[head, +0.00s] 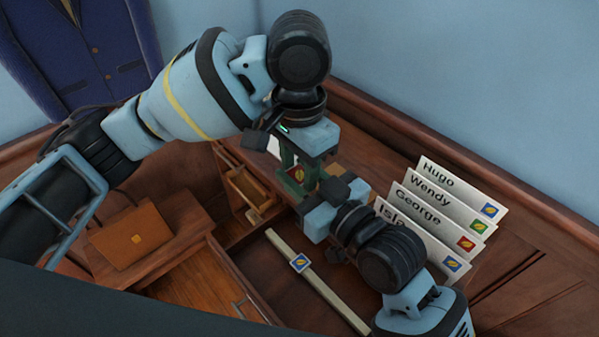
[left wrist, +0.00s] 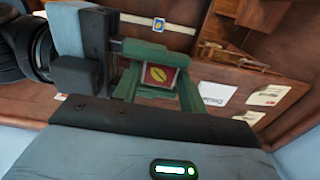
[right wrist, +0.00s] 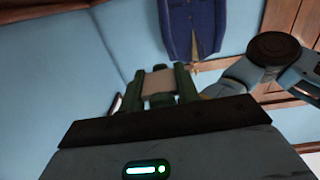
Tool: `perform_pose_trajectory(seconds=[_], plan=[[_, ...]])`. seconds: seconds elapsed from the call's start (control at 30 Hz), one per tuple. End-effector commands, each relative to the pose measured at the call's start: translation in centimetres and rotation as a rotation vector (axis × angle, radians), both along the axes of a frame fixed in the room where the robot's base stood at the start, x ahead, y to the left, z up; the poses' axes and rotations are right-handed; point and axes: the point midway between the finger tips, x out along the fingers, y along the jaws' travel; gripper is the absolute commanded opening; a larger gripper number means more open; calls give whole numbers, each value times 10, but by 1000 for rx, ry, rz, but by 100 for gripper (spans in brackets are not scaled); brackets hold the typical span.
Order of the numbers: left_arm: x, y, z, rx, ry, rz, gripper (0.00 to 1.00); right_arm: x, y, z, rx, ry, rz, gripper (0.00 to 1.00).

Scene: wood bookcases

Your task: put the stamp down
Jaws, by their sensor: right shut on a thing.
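The stamp (head: 298,174) is a small block with a red face and a yellow leaf mark; its face shows clearly in the left wrist view (left wrist: 159,77). My right gripper (head: 306,180) is shut on it, with green fingers along two of its edges. In the right wrist view the stamp's plain grey-brown back (right wrist: 159,83) lies between the fingers. My left gripper (head: 297,165) points down over the stamp, its fingers apart on either side of it. I cannot tell whether they touch it. The grippers partly hide the stamp in the head view.
A rack of envelopes named Hugo, Wendy, George and Isla (head: 430,215) stands at right, each with a coloured leaf stamp. A pale strip with a blue leaf badge (head: 300,264) lies on the desk below. A brown box (head: 130,236) sits at left. A blue jacket (head: 85,50) hangs behind.

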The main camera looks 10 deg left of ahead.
Motion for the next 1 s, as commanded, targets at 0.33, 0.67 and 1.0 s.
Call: perform_pose_trajectory(seconds=[0.33,0.67,1.0], plan=[[0,0,0,0,0,0,62,0,0,0,0,0,0,11],[1,0,26,0,-4,0,62,0,0,0,0,0,0,11],[1,0,90,1,-5,1,62,0,0,0,0,0,0,11]])
